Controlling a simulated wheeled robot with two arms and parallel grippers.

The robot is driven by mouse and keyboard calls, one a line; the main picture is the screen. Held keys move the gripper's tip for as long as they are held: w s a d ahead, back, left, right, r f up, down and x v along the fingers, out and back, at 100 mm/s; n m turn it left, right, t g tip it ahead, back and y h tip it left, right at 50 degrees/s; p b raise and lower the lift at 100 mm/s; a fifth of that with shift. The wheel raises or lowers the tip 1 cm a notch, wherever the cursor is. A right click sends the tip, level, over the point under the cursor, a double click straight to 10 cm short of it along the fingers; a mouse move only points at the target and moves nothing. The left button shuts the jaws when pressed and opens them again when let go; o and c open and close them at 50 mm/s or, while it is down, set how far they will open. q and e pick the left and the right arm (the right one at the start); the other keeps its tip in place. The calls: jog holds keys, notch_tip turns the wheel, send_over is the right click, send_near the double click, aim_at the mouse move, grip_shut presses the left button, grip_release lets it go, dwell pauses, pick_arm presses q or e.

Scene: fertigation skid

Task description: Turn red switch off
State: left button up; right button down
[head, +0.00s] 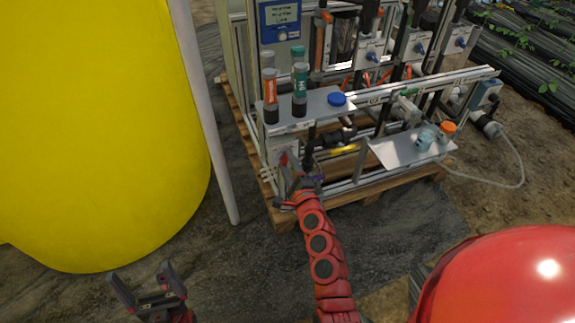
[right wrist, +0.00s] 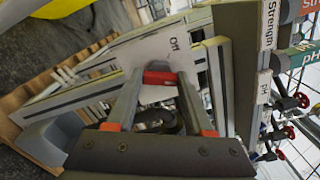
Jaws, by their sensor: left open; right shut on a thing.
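The red switch (right wrist: 158,77) sits on a pale panel (right wrist: 150,50) below a printed "Off" label in the right wrist view. In the head view the red switch (head: 284,158) is a small red spot at the skid's front left corner, partly hidden by my gripper. My right gripper (head: 290,172) is at the panel, and its two fingers close around the red switch from both sides. My left gripper (head: 147,284) is open and empty, low over the ground and well away from the skid.
A large yellow tank (head: 95,120) and a grey post (head: 205,110) stand left of the skid. Above the switch, a shelf (head: 320,107) holds an orange-labelled bottle (head: 270,90) and a teal bottle (head: 300,85). A red rounded object (head: 510,280) fills the lower right.

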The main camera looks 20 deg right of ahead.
jog(key=n, duration=0.3)
jog(key=shift+f+b, duration=0.15)
jog(key=shift+b, duration=0.25)
jog(key=n, duration=0.4)
jog(key=shift+n+b, duration=0.3)
jog(key=shift+b, duration=0.05)
jog(key=n, duration=0.2)
jog(key=shift+n, duration=0.3)
jog(key=shift+n+p, duration=0.3)
jog(key=shift+n, duration=1.5)
jog(key=shift+c, duration=1.4)
grip_release()
jog(key=shift+s, duration=0.1)
